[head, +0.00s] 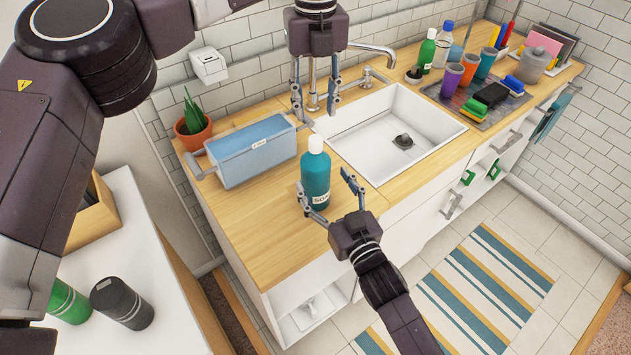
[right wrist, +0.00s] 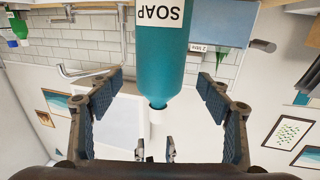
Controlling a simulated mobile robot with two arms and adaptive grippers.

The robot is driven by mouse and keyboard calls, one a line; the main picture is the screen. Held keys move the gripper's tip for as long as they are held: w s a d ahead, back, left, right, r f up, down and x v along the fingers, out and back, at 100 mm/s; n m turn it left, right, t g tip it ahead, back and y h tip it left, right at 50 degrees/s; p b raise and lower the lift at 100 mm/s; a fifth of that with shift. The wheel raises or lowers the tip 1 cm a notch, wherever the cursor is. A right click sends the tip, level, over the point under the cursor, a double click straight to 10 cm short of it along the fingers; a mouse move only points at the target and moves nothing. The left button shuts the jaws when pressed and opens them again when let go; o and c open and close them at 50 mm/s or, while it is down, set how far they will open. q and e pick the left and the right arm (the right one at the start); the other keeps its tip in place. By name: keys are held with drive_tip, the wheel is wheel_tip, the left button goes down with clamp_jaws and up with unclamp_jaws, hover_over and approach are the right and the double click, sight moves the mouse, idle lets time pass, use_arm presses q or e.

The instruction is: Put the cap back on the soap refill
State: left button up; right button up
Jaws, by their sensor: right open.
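The teal soap refill bottle (head: 316,178) stands upright on the wooden counter, left of the sink. A white cap (head: 315,144) shows at the top of its neck; I cannot tell how firmly it sits. My right gripper (head: 332,195) is open at the bottle's near side, fingers spread to either side of it. In the right wrist view the bottle (right wrist: 158,60) appears inverted, with gaps to both fingers, and the white cap (right wrist: 157,117) is below its neck. My left gripper (head: 315,102) is open and empty above the cap, pointing down; its fingertips show in the right wrist view (right wrist: 155,150).
A blue lidded box (head: 252,155) is left of the bottle, near a potted plant (head: 193,127). The sink (head: 385,130) and faucet (head: 350,52) lie behind right. A tray (head: 465,110) of cups and sponges is further right. The counter in front of the box is clear.

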sight(316, 138)
drive_tip(key=shift+x, duration=2.75)
clamp_jaws()
use_arm(q)
drive_tip(key=n, duration=1.3)
drive_tip(key=shift+n, duration=0.3)
drive_tip(key=shift+f, duration=4)
